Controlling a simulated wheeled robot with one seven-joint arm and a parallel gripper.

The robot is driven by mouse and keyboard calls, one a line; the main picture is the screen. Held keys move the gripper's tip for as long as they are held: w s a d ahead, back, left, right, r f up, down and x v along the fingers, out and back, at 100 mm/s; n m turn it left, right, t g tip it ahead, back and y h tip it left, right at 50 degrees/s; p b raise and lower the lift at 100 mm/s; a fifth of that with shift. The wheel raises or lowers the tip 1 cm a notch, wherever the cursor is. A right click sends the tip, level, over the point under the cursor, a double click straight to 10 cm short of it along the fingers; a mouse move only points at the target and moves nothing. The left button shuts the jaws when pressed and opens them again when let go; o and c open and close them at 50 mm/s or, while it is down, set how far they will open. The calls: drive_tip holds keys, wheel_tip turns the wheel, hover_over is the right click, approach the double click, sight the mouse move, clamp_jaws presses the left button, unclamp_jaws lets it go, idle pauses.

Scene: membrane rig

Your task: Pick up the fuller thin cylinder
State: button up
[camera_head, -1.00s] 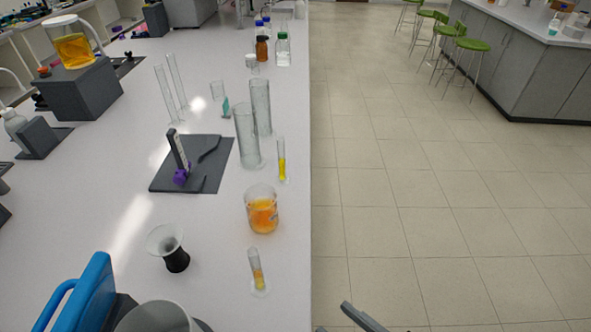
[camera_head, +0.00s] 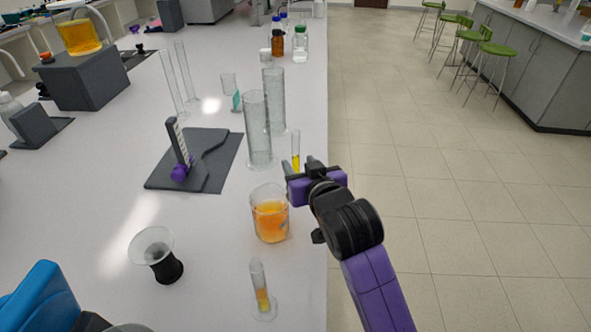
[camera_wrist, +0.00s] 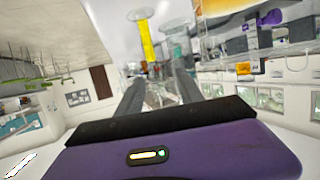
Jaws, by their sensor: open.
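A thin cylinder with yellow liquid (camera_head: 296,161) stands upright near the counter's right edge. Its lower part is hidden behind my gripper (camera_head: 299,166). In the wrist view the yellow cylinder (camera_wrist: 147,42) shows just beyond the fingertips, towards the left finger. My gripper (camera_wrist: 160,82) is open, with no visible contact with the cylinder.
A beaker of orange liquid (camera_head: 270,222) stands between the two thin cylinders. Tall clear cylinders (camera_head: 257,140) stand just left of the yellow one. A dark mat (camera_head: 215,165) with a small stand and a black-based funnel-shaped vessel (camera_head: 155,255) are further left. Open floor lies right of the counter.

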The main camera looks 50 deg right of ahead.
sight(297, 158)
drive_tip(key=shift+w+d+f+g, duration=0.15)
drive_tip(key=shift+d+f+g, duration=0.15)
drive_tip(key=shift+d, duration=0.25)
drive_tip(key=shift+w+d+f+g, duration=0.15)
drive_tip(key=shift+d+g, duration=0.15)
drive_tip(key=shift+d, duration=0.2)
drive_tip(key=x, duration=0.7)
drive_tip(key=shift+w+a+f+p, duration=0.1)
drive_tip(key=shift+a+f+p, duration=0.1)
drive_tip(key=shift+p, duration=0.15)
drive_tip(key=shift+c, duration=0.2)
clamp_jaws()
